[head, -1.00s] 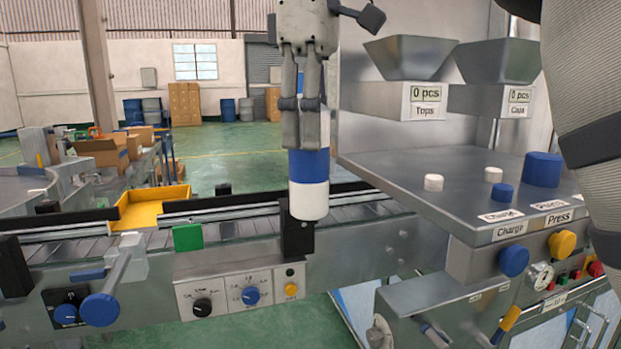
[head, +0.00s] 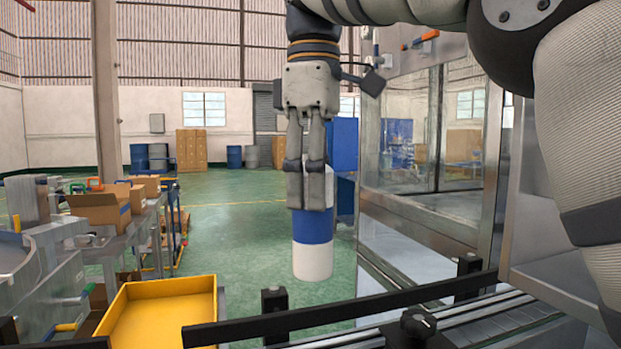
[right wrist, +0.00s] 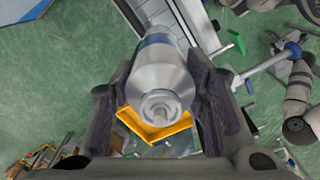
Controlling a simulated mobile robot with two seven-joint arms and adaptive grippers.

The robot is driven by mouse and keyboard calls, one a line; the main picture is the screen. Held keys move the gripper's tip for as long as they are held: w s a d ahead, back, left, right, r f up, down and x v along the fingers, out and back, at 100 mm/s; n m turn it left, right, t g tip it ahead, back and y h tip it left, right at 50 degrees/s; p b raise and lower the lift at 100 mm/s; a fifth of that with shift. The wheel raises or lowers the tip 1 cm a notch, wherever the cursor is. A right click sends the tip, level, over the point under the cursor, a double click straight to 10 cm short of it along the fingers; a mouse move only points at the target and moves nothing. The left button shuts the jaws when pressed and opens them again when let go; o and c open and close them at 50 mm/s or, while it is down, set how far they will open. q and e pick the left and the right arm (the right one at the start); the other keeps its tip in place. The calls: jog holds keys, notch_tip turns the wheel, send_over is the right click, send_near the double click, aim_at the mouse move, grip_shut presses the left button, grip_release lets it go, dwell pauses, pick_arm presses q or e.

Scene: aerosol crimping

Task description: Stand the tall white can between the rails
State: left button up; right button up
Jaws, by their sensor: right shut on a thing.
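The tall white can (head: 313,258) has a broad blue band and hangs upright in my right gripper (head: 307,192), whose fingers are shut around its upper part. Its bottom is clear of any surface and shows above the black front rail (head: 340,321) in the head view. Whether it is over the gap between the rails cannot be told. In the right wrist view the can (right wrist: 160,82) shows its silvery shoulder and top between the two dark fingers. My left gripper is not clearly seen in either view.
A yellow tray (head: 208,282) is left of the can, by the conveyor. Black rail posts (head: 274,305) stand below and right of it. A glass-panelled machine frame (head: 372,170) rises at the right. Open green floor lies behind the can.

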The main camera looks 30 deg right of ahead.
notch_tip(320, 180, down, 13)
jog(key=shift+s+f, duration=0.15)
jog(key=shift+s, duration=0.05)
dwell(0.7)
jog(key=shift+f, duration=0.45)
dwell(1.0)
jog(key=o, duration=1.4)
notch_tip(320, 180, up, 12)
jog(key=shift+s, duration=0.1)
